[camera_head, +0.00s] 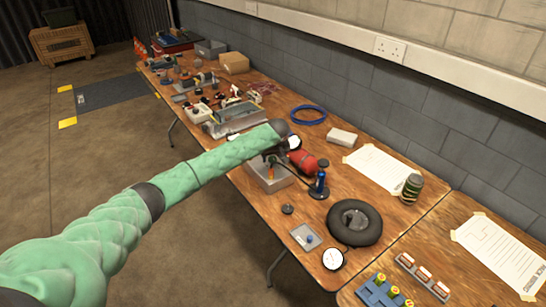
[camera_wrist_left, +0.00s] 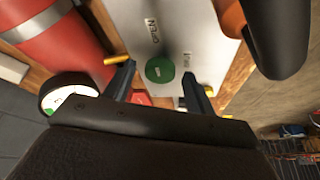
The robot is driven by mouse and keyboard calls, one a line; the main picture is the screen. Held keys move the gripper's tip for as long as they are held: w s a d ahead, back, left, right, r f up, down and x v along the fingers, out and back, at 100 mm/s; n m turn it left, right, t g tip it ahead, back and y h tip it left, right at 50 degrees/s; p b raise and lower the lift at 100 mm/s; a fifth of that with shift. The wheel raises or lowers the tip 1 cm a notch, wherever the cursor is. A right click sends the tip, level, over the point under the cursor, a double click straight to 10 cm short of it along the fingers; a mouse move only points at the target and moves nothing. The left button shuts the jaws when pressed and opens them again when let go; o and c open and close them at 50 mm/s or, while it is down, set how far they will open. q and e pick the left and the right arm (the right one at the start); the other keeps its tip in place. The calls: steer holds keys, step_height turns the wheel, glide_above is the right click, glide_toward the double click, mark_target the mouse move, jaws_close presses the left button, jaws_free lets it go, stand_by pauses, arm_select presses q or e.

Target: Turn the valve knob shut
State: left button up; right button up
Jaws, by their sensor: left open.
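The round green valve knob (camera_wrist_left: 160,69) sits on a pale grey panel (camera_wrist_left: 205,22). One label on the panel reads OPEN, and a second label is too small to read. My left gripper (camera_wrist_left: 158,72) is open, with one finger on each side of the knob in the left wrist view. I cannot tell whether the fingers touch it. In the head view my left gripper (camera_head: 272,157) is above a grey metal box (camera_head: 270,184) on the bench, and my arm and gripper hide the knob there. My right gripper is in neither view.
A red cylinder (camera_head: 302,161) lies close beside the box, with a white-faced gauge (camera_wrist_left: 68,97) near it. A blue and black upright part (camera_head: 320,184) stands to the right. A black tyre (camera_head: 354,222) lies nearer the front. An orange and dark part (camera_wrist_left: 272,32) is close to my gripper.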

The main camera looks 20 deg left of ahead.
arm_select(q)
steer(key=c, duration=1)
steer(key=shift+o, duration=0.2)
